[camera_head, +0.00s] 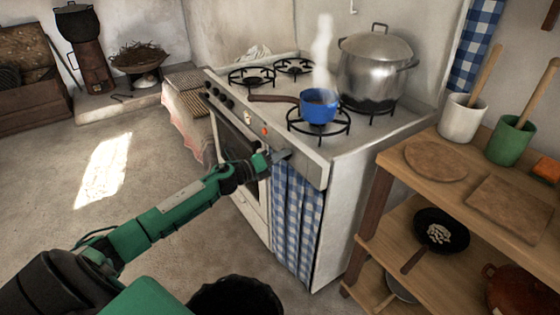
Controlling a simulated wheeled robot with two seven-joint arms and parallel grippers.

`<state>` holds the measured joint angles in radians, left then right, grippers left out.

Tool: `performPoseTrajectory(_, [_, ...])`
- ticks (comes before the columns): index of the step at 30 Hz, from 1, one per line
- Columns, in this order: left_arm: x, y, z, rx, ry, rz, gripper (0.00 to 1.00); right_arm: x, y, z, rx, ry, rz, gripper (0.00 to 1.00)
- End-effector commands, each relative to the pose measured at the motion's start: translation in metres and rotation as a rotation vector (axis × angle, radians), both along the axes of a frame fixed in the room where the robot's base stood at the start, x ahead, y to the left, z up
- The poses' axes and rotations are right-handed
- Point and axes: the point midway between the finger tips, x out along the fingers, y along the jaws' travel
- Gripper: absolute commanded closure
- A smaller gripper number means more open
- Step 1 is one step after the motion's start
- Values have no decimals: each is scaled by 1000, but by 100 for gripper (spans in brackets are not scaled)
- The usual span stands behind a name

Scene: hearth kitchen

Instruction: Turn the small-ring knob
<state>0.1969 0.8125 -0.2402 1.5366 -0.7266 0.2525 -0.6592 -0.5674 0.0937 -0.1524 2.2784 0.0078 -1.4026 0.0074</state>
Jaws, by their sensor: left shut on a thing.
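The white stove (225,120) stands against the wall, with a row of dark knobs (219,95) at the left of its front panel. My left gripper (280,156) reaches the right part of that panel, right of a small red light (264,131). It is shut on the small-ring knob, which its fingers mostly hide. I cannot make out how far the knob is turned. A blue pan (319,107) steams on the front right ring, its handle pointing left. My right gripper is out of view.
A large lidded pot (376,68) stands on the back right ring. A blue checked curtain (297,215) hangs below my left gripper. A wooden shelf (400,188) with boards, utensil pots and a black pan (440,229) stands close on the right. The floor at left is clear.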

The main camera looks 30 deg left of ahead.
Motion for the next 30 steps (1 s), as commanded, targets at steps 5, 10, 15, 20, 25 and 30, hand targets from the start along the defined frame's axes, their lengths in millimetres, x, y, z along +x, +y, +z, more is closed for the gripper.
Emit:
performPoseTrajectory(5, [-1, -1, -4, 81, -29, -3, 88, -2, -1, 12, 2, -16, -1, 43])
performPoseTrajectory(10, [-1, -2, -4, 125, -48, -4, 88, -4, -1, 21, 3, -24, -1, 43])
performPoseTrajectory(15, [-1, -2, -3, 143, -55, -5, 88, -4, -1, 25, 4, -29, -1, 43])
performPoseTrajectory(20, [-1, -2, -3, 146, -56, -5, 88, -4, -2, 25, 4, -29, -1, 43])
performPoseTrajectory(25, [-1, -2, -4, 146, -55, -5, 88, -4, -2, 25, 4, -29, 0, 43])
performPoseTrajectory(30, [-1, -1, -3, 145, -56, -3, 43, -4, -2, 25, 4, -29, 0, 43])
